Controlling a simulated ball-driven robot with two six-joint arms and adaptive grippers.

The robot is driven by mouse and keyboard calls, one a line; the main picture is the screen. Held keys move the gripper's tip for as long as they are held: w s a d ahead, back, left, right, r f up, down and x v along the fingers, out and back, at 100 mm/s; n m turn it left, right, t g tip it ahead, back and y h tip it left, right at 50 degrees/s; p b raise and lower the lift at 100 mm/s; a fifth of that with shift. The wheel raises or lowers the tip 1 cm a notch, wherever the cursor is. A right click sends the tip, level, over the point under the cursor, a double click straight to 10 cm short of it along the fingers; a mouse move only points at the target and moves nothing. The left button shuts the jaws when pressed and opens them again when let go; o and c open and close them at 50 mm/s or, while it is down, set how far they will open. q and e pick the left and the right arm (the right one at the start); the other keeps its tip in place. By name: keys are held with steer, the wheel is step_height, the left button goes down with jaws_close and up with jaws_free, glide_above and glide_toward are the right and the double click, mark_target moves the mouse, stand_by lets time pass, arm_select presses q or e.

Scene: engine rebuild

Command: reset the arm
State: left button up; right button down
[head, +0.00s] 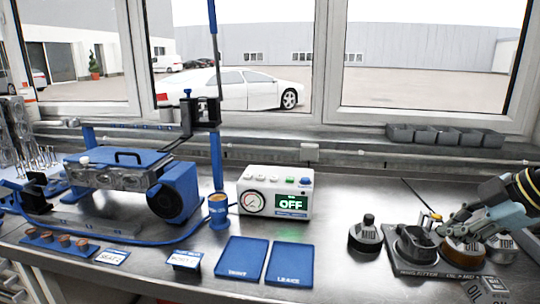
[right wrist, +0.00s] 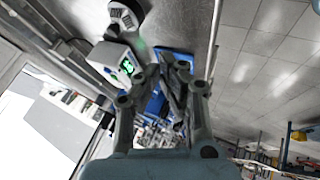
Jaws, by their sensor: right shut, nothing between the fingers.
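My right gripper (head: 446,226) comes in from the right edge in the head view, low over the dark tray (head: 415,266) with oil containers. Its fingers are shut and empty. In the right wrist view, the two grey fingers (right wrist: 172,80) come together, with the bench behind them at a tilt. Part of the tray's contents is hidden behind the gripper. I cannot make out my left gripper in either view.
A black-topped container (head: 366,235) stands left of the tray. A white test box (head: 276,193) reads OFF. Two blue pads (head: 242,257) lie in front of it. A blue fixture (head: 125,175) holds a metal part at left. Grey bins (head: 445,135) line the window. Bench between the box and container is clear.

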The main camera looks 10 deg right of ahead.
steer(key=s+f+m+g+b, duration=0.15)
steer(key=s+f+b, duration=0.3)
steer(key=f, duration=1.05)
steer(key=s+f+m+g+h+b, duration=0.1)
steer(key=s+f+m+b, duration=0.3)
steer(key=f, duration=1)
steer(key=s+f+m+g+b, duration=0.1)
steer(key=s+f+m+b, duration=0.35)
steer(key=f, duration=1.05)
arm_select(q)
step_height(320, 180, down, 18)
steer(key=b, duration=0.4)
steer(key=shift+s, duration=0.4)
arm_select(e)
steer(key=s+a+f+m+h, duration=0.1)
steer(key=s+a+f, duration=0.2)
steer(key=s+f, duration=0.5)
steer(key=s+a+f+m+g, duration=0.1)
steer(key=s+a+f, duration=0.1)
steer(key=s+f, duration=0.6)
steer(key=s+a+f+m+g+h, duration=0.1)
steer(key=s+a+f, duration=0.2)
steer(key=s+f, duration=0.5)
steer(key=s, duration=0.6)
steer(key=shift+s+a+h, duration=0.3)
steer(key=shift+s+a, duration=0.05)
steer(key=shift+s, duration=0.05)
